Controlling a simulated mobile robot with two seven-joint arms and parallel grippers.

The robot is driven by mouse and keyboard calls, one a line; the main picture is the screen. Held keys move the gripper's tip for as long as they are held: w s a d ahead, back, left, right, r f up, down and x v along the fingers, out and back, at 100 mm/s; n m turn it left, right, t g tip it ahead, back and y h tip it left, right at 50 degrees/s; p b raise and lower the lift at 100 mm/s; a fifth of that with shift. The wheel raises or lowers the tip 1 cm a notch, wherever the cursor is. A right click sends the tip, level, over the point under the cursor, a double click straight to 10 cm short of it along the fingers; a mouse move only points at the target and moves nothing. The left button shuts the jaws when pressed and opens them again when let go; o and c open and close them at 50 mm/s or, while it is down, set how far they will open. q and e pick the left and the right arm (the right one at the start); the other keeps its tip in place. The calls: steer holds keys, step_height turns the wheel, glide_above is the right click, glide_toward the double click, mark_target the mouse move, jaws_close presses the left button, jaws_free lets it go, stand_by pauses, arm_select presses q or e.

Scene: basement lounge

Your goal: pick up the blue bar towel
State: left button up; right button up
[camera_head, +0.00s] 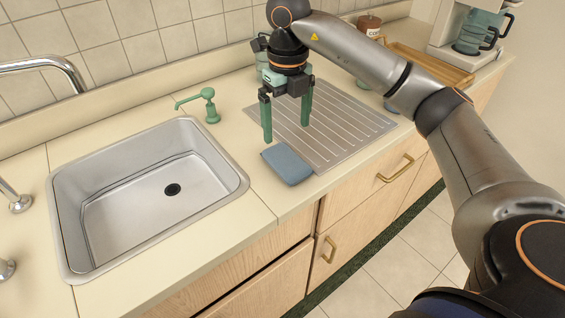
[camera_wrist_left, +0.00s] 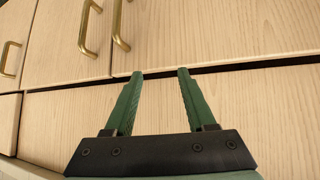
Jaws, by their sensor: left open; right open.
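The blue bar towel (camera_head: 287,164) is a small folded pad lying on the counter, between the sink and the ridged metal drainboard, near the counter's front edge. My right gripper (camera_head: 286,132) is open and empty, pointing down, with its green fingers apart. In the head view it appears just behind and above the towel, over the drainboard's left side; I see no contact with the towel. My left gripper (camera_wrist_left: 157,73) shows only in the left wrist view. It is open and empty, facing the wooden cabinet fronts. The towel does not show in that view.
The steel sink (camera_head: 236,178) lies left of the towel, with a green soap dispenser (camera_head: 211,108) behind it. The drainboard (camera_head: 355,128) extends right. A wooden tray (camera_head: 430,66), brown canister (camera_head: 369,25) and coffee maker (camera_head: 484,30) stand farther right. Brass handles (camera_wrist_left: 90,25) project from the cabinets.

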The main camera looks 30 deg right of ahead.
mark_target(286, 158)
steer(key=f, duration=0.9)
steer(key=shift+w+d+f, duration=0.15)
steer(key=shift+w+f, duration=0.05)
steer(key=shift+w, duration=0.05)
steer(key=c, duration=1.1)
steer(key=shift+r, duration=0.1)
steer(key=shift+c, duration=0.2)
steer(key=shift+r, duration=0.65)
steer(key=s+a+r, duration=0.8)
steer(key=s+r, duration=0.3)
steer(key=shift+s+r+p, duration=0.25)
steer(key=shift+r+p, duration=0.05)
steer(key=shift+p, duration=0.05)
steer(key=shift+a, duration=0.1)
